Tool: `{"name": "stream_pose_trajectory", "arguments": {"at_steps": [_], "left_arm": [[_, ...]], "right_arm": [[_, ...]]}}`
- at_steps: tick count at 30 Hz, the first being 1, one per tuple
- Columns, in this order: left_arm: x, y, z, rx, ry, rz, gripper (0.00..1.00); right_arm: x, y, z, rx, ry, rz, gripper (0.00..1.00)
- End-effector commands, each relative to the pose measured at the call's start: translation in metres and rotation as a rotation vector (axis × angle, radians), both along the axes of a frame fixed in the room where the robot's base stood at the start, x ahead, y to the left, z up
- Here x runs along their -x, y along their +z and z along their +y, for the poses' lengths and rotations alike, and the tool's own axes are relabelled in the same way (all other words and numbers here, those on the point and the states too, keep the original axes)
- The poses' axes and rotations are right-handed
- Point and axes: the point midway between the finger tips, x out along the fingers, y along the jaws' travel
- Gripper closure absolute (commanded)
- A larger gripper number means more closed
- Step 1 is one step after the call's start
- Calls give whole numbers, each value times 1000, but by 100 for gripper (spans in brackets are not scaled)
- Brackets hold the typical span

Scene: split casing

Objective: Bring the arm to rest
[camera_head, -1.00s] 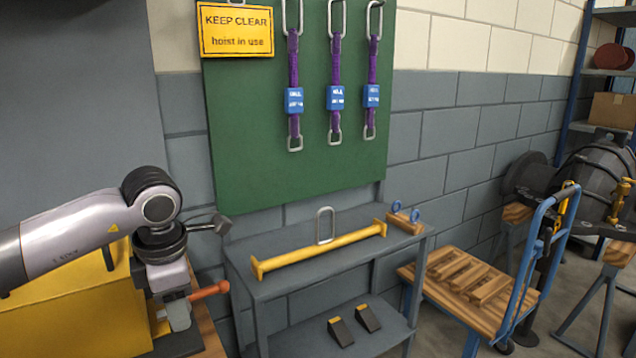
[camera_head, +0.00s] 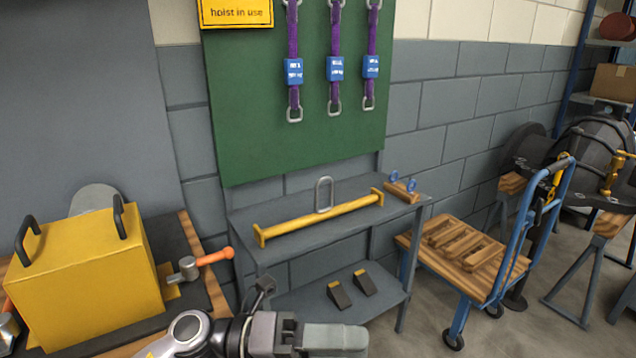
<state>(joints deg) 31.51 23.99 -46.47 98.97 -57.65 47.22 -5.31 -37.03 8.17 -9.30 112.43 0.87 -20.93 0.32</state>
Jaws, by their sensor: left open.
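My left arm enters at the bottom edge, left of centre. Its gripper (camera_head: 338,339) shows low in front of the grey shelf table and points right. It is open, and I see nothing held in it. My right gripper is not in view.
A yellow box (camera_head: 84,272) with two black handles stands on the bench at left. A hammer (camera_head: 205,262) with an orange handle lies beside it. The grey table (camera_head: 330,230) holds a yellow bar (camera_head: 320,219). A blue trolley (camera_head: 528,240) stands at right, with open floor before it.

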Motion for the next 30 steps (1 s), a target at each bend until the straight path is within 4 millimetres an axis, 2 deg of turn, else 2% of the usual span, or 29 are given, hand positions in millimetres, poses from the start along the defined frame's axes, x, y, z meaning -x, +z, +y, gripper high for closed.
{"name": "stream_pose_trajectory", "arguments": {"at_steps": [4,8,11,16,20,24,27,30], "left_arm": [[-15,10,12,230,186,287,54],[-33,1,38,397,363,546,54],[-45,-20,64,507,508,753,54],[-47,-78,116,657,768,1116,54],[-28,-135,157,743,973,1398,54],[13,-195,195,805,1183,1683,54],[47,-228,215,830,1302,1844,54],[73,-248,226,844,1382,1955,54]], "right_arm": [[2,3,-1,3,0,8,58],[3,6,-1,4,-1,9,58],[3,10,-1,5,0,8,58],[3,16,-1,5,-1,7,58],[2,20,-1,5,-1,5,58],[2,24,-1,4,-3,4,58],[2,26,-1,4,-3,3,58],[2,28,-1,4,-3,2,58]]}}
